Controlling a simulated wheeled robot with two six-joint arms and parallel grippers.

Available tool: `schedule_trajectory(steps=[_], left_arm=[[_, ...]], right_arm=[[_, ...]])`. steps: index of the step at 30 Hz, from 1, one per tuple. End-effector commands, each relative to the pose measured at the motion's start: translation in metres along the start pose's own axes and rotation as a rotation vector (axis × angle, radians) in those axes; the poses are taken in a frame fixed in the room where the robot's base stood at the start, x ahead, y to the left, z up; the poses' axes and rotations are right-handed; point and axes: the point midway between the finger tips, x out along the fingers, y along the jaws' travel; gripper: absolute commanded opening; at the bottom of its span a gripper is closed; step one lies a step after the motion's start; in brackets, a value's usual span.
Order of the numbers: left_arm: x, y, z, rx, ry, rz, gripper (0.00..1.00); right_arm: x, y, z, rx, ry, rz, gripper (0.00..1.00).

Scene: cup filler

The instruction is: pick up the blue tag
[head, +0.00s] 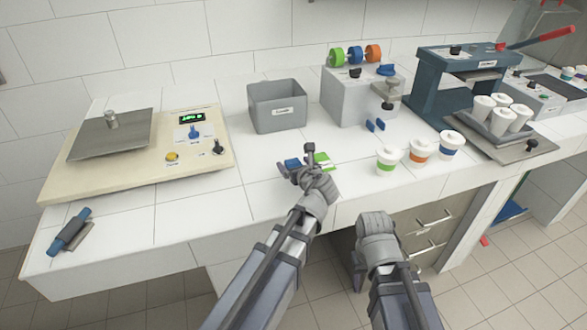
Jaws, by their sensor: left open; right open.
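A small blue piece (292,163), which looks like the blue tag, lies on the white counter, partly hidden by my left gripper. My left gripper (299,160) is open, low over the counter, with its fingers close around the blue piece; I cannot tell whether they touch it. A green tag (324,161) lies just right of the fingers. My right gripper (356,268) is open and empty, below the counter's front edge by the drawers.
Three lidded cups with green (388,160), orange (421,150) and blue (450,144) bands stand to the right. A grey bin (277,106) is behind, a scale panel (150,165) at left. A grey dispenser (345,100) and blue press (440,90) stand at back right.

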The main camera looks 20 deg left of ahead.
Motion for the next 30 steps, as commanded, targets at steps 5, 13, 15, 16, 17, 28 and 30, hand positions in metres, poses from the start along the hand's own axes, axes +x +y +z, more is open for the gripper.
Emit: schedule_trajectory(steps=[5,13,15,16,17,28,30], left_arm=[[0.0112,0.0000,-0.0005,0.001,-0.001,-0.002,0.93],[0.0103,0.0003,-0.0004,0.000,0.000,-0.001,0.77],[0.0103,0.0003,-0.0004,0.000,0.000,-0.001,0.69],[0.0103,0.0003,-0.0004,0.000,0.000,-0.001,0.66],[0.0103,0.0003,-0.0004,0.000,0.000,-0.001,0.62],[0.0102,0.0003,-0.0005,0.000,0.000,-0.001,0.20],[0.0102,0.0003,-0.0004,0.000,0.000,-0.001,0.13]], right_arm=[[0.0048,-0.0005,-0.0003,0.000,0.000,0.000,0.50],[0.0043,-0.0004,-0.0003,0.000,0.000,0.000,0.50],[0.0043,-0.0004,-0.0003,0.000,0.000,0.000,0.50],[0.0043,-0.0004,-0.0003,0.000,0.000,0.000,0.50],[0.0043,-0.0004,-0.0003,0.000,0.000,0.000,0.50],[0.0043,-0.0004,-0.0003,0.000,0.000,0.000,0.50],[0.0043,-0.0004,-0.0003,0.000,0.000,0.000,0.50]])
